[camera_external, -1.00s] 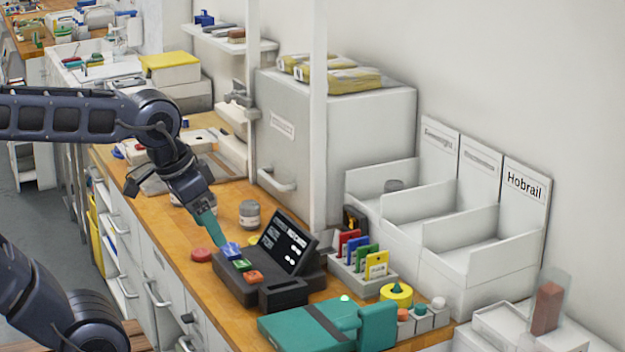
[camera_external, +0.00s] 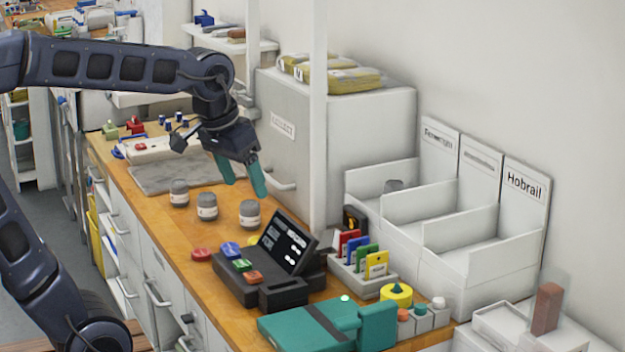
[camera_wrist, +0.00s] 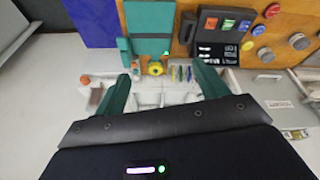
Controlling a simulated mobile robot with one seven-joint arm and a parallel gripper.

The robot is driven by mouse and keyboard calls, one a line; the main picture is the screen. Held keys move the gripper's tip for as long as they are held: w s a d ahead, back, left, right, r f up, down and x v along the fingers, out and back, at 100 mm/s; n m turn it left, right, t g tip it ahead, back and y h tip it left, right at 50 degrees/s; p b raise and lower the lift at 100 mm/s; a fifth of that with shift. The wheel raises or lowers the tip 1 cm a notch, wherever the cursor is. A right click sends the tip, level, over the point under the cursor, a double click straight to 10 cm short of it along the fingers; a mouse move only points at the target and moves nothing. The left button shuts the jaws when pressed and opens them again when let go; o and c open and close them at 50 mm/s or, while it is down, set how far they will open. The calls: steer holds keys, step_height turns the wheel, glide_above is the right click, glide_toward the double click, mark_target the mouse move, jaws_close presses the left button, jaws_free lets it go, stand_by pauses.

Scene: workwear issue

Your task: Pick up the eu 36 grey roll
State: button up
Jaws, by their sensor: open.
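Three small grey rolls with pale labels stand upright on the wooden bench in the external view: a left one (camera_external: 179,193), a middle one (camera_external: 207,206) and a right one (camera_external: 250,214). The label sizes are too small to read, so I cannot tell which is EU 36. My gripper (camera_external: 244,183) is open and empty, its teal fingers apart above the right roll. In the wrist view two grey rolls (camera_wrist: 297,41) (camera_wrist: 266,54) show at the upper right, outside the fingers.
A black console (camera_external: 265,272) with coloured buttons stands in front of the rolls. A red disc (camera_external: 201,254) lies to its left. The grey cabinet (camera_external: 350,140) stands behind the gripper.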

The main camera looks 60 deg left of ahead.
steer(key=w+a+n+g, duration=0.1)
steer(key=w+a+n, duration=0.3)
steer(key=w+a, duration=0.9)
steer(key=n+g, duration=0.3)
steer(key=n, duration=0.6)
glide_toward(207, 194)
steer(key=shift+s+d+f, duration=0.15)
steer(key=shift+d+f, duration=0.15)
steer(key=shift+d, duration=0.25)
steer(key=shift+s+a+f+n, duration=0.2)
steer(key=shift+a+f+n, duration=0.1)
steer(key=shift+a+f, duration=0.15)
step_height(207, 194, down, 5)
steer(key=shift+d+r, duration=0.1)
steer(key=shift+w+a+f, duration=0.1)
steer(key=shift+a+f, duration=0.05)
steer(key=shift+f, duration=1.25)
steer(key=shift+w+a+f, duration=0.1)
steer(key=shift+f, duration=1.3)
steer(key=c, duration=1.1)
